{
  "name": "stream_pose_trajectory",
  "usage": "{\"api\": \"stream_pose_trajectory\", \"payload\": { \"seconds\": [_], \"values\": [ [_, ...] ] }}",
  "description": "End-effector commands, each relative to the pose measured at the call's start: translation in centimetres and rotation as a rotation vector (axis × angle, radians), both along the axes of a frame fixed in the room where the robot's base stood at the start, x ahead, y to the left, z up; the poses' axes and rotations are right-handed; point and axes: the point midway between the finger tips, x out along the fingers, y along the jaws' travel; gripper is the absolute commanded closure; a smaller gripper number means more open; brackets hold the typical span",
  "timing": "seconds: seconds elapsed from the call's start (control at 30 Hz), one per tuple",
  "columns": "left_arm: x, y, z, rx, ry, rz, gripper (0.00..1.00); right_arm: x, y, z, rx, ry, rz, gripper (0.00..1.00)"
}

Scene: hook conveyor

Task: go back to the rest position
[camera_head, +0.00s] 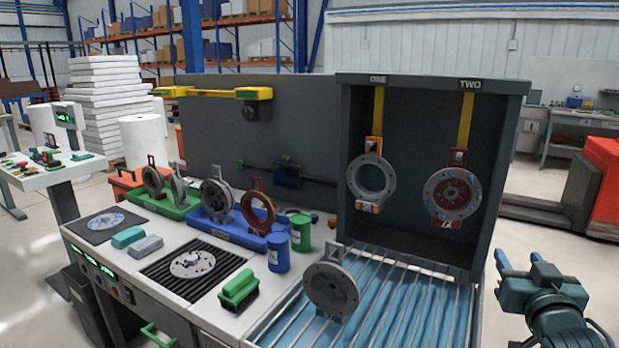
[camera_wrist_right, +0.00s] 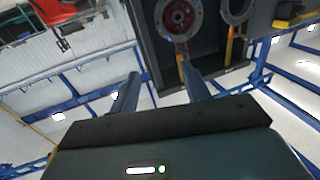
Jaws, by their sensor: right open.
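My right gripper (camera_head: 520,262) is at the lower right of the head view, right of the dark hook cabinet. Its two blue fingers are apart and nothing shows between them. In the right wrist view the fingers (camera_wrist_right: 160,72) are also spread and empty. My left gripper is not in view. A grey ring (camera_head: 371,180) hangs under label ONE. A disc with a red centre (camera_head: 452,193) hangs under label TWO. Both hang from yellow straps, apart from the gripper. The red-centred disc also shows in the wrist view (camera_wrist_right: 178,16).
A grey disc (camera_head: 331,288) stands on the blue roller bed (camera_head: 400,318) below the cabinet (camera_head: 507,150).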

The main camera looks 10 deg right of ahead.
Motion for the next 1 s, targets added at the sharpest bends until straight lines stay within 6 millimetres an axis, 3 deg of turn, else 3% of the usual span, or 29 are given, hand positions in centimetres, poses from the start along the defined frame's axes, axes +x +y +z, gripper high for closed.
{"api": "stream_pose_trajectory", "payload": {
  "seconds": [0.03, 0.13, 0.27, 0.4, 0.5, 0.7, 0.83, 1.0],
  "values": [
    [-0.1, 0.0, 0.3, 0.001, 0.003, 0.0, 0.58, 0.4, 1.7, -2.6, -0.001, 0.063, 0.048, 0.53],
    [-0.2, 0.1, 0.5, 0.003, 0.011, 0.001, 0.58, 0.6, 5.6, -7.9, -0.011, 0.176, 0.151, 0.53],
    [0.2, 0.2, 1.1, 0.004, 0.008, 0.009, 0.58, -0.9, 11.2, -14.7, -0.011, 0.311, 0.291, 0.53],
    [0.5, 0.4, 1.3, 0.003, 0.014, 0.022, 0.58, -4.7, 18.0, -21.6, 0.01, 0.445, 0.45, 0.53],
    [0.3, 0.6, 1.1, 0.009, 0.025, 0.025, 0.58, -8.1, 22.4, -25.3, 0.032, 0.517, 0.549, 0.53],
    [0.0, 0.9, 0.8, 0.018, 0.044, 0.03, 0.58, -13.4, 28.3, -28.9, 0.072, 0.596, 0.672, 0.53],
    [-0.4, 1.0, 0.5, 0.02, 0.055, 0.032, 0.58, -14.7, 29.6, -29.6, 0.082, 0.61, 0.701, 0.53],
    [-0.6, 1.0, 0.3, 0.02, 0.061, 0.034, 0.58, -14.8, 29.8, -29.7, 0.082, 0.611, 0.704, 0.53]
  ]
}}
